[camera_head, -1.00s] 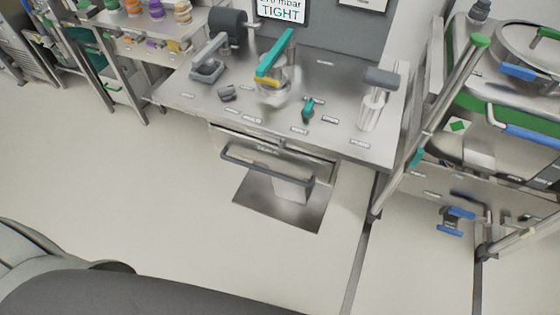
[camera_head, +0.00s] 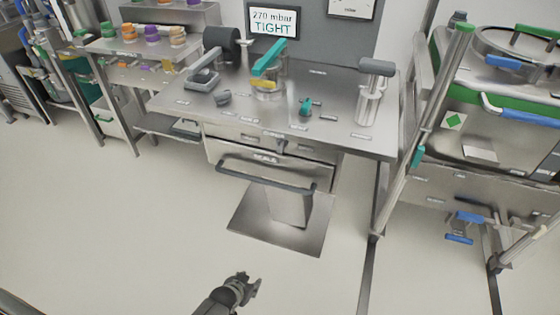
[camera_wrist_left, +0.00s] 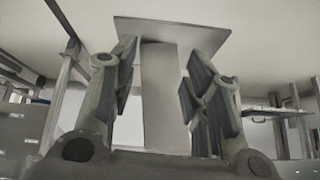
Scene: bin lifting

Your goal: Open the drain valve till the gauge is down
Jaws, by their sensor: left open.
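A valve with blue handles (camera_head: 462,222) hangs low under the steel vessel on the right; I cannot tell its setting. A small teal lever (camera_head: 306,106) stands on the steel bench. A white dial gauge (camera_head: 352,8) is on the back panel, cut off by the top edge; its needle cannot be read. A display (camera_head: 272,20) beside it reads 270 mbar TIGHT. My left gripper (camera_head: 252,284) is low over the floor in front of the bench, apart from all of these. In the left wrist view its fingers (camera_wrist_left: 160,92) are open and empty. My right gripper is out of view.
The steel bench (camera_head: 340,92) carries a long teal lever (camera_head: 268,57), a grey-handled press (camera_head: 203,78) and a pump-like cylinder (camera_head: 370,95). A drawer (camera_head: 266,172) and pedestal (camera_head: 290,207) are below. The vessel's frame (camera_head: 440,95) stands right. The front floor is clear.

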